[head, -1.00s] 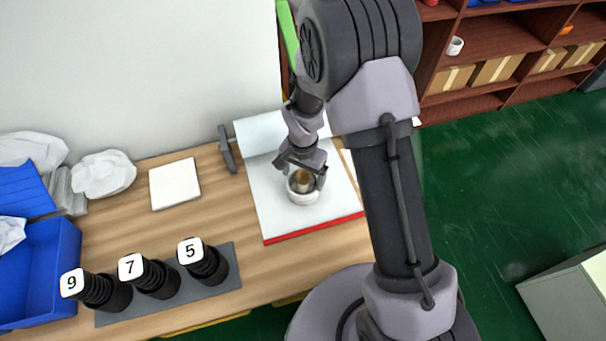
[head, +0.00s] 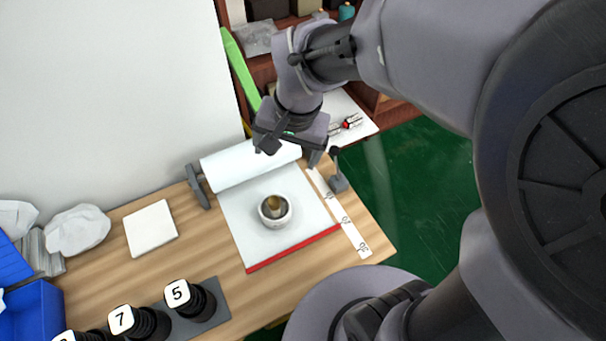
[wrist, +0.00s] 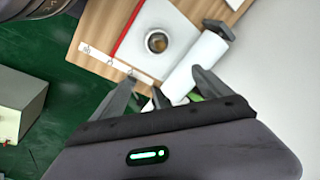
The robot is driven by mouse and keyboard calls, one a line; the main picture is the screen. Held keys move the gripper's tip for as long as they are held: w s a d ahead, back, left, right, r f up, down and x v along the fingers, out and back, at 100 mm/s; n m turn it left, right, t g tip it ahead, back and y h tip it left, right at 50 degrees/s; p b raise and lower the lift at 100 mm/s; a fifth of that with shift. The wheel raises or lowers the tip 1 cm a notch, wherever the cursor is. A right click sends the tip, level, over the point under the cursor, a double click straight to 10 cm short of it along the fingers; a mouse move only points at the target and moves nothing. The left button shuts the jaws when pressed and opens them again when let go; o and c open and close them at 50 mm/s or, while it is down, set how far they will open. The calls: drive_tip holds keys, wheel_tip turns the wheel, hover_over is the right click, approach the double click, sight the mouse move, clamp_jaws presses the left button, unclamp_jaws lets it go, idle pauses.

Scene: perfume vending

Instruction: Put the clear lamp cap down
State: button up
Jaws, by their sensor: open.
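I cannot make out a clear lamp cap for certain in either view. A small round white cup (head: 275,211) with an amber-brown inside stands upright on the white sheet (head: 245,235) with the red front edge. The cup also shows in the wrist view (wrist: 157,41). My gripper (head: 293,149) is open, above the roll end of the sheet and behind the cup, apart from it. In the wrist view my gripper's two fingers (wrist: 163,76) are spread, with no held object clearly visible between them.
A white roll (head: 250,166) lies behind the sheet. A numbered strip (head: 344,218) and a small grey stand (head: 338,182) are at its right. Black numbered holders (head: 196,302) stand front left. A white square pad (head: 151,229) lies left, with bare wood between.

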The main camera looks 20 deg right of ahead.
drive_tip(key=s+r+t, duration=0.1)
drive_tip(key=s+r, duration=0.3)
drive_tip(key=s, duration=0.2)
drive_tip(key=s+d+r+n+t+y, duration=0.1)
drive_tip(key=s+r+t, duration=0.1)
drive_tip(key=s, duration=0.5)
drive_tip(key=shift+d+r, duration=0.3)
drive_tip(key=shift+r, duration=0.6)
wheel_tip(320, 180, down, 3)
drive_tip(key=b, duration=0.3)
drive_tip(key=shift+f, duration=0.2)
